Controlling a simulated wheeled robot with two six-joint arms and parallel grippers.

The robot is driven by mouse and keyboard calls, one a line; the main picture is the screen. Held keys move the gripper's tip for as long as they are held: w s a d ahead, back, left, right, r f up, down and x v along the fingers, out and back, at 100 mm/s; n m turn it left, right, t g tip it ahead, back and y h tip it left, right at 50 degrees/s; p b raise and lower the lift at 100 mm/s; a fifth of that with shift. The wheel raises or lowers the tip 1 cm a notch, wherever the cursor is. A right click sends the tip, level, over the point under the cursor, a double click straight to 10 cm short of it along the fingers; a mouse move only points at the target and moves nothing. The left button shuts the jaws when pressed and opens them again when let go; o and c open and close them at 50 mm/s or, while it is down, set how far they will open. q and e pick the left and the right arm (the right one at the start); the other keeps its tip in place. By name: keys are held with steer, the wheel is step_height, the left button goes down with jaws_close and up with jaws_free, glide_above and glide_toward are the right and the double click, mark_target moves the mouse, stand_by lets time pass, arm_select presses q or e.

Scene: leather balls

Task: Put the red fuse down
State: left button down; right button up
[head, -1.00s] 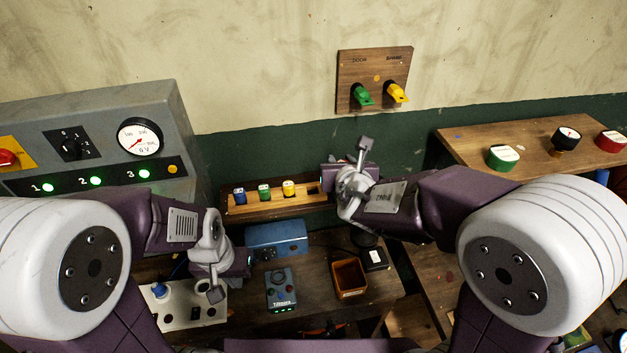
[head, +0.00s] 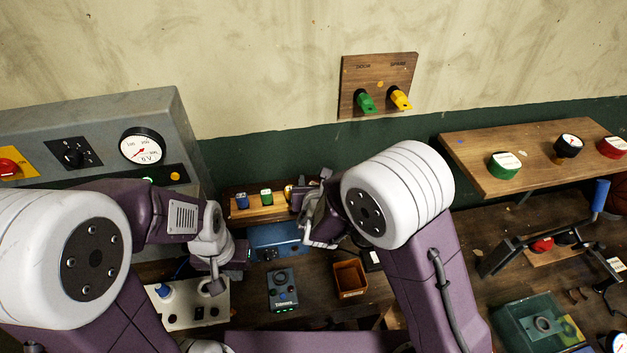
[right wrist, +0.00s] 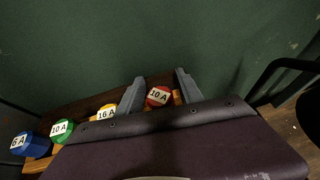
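The red fuse (right wrist: 158,96), labelled 10 A, stands at the right end of the wooden rack (right wrist: 38,163) in the right wrist view. My right gripper (right wrist: 159,78) has one finger on each side of it, with narrow gaps showing, so the fingers look open around it. The fuse's lower part is hidden by my gripper body. In the head view, my right gripper (head: 312,190) is over the right end of the rack and hides the red fuse. My left gripper (head: 214,287) hangs over the white socket panel (head: 185,312); its fingers are too unclear to read.
Blue (right wrist: 22,143), green (right wrist: 62,128) and yellow (right wrist: 106,111) fuses stand in the rack left of the red one. The green wall is close behind. A blue box (head: 275,240), a dark handheld device (head: 282,288) and an orange-brown bin (head: 350,278) lie in front.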

steer(key=shift+s+d+r, duration=0.1)
steer(key=shift+s, duration=0.1)
steer(key=shift+s, duration=0.1)
steer(key=b+v, duration=0.1)
steer(key=v, duration=1)
steer(key=shift+s, duration=0.25)
steer(key=shift+r, duration=0.15)
